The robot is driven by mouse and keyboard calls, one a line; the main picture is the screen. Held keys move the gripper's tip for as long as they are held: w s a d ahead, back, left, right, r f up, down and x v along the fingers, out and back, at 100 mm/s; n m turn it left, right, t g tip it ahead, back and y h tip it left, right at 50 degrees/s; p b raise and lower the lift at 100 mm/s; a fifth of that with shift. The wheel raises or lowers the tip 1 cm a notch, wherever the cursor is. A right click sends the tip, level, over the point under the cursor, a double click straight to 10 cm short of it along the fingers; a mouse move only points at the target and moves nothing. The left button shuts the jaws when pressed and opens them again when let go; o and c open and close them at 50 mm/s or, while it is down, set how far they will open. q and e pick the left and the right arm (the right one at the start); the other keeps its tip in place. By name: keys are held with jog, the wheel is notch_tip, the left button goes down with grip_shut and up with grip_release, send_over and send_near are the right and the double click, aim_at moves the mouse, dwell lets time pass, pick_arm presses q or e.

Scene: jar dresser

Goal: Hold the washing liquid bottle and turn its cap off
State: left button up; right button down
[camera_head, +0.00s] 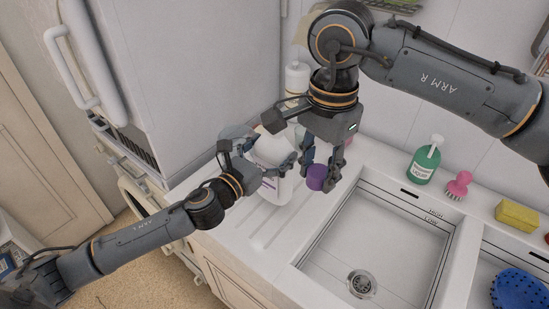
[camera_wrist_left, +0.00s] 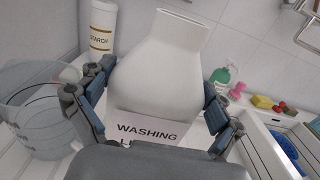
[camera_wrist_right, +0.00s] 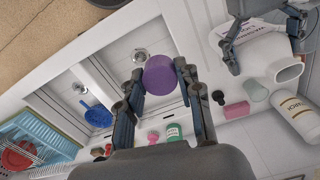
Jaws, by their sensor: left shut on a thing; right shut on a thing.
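The white washing liquid bottle (camera_head: 273,155) stands on the counter left of the sink, its label reading "WASHING" in the left wrist view (camera_wrist_left: 155,75). Its neck is bare and the mouth looks open. My left gripper (camera_head: 266,171) is shut around the bottle's body, one finger on each side. The purple cap (camera_head: 317,177) is off the bottle, to its right. My right gripper (camera_head: 323,170) is shut on the cap and points down beside the bottle; the cap also shows between its fingers in the right wrist view (camera_wrist_right: 160,75).
A sink (camera_head: 375,240) lies right of the bottle. A green soap bottle (camera_head: 424,162), a pink brush (camera_head: 459,184) and a yellow sponge (camera_head: 517,215) stand along its back edge. A clear jug (camera_wrist_left: 38,105) and a starch container (camera_wrist_left: 103,28) are close to the bottle.

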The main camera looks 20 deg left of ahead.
pick_arm(q)
jog(key=shift+w+f, duration=0.1)
jog(key=shift+w, duration=0.1)
jog(key=shift+w+f, duration=0.15)
jog(key=shift+f, duration=1.6)
jog(key=shift+f, duration=0.1)
jog(key=o, duration=2)
jog(key=shift+f, duration=0.1)
jog(key=shift+o, duration=0.2)
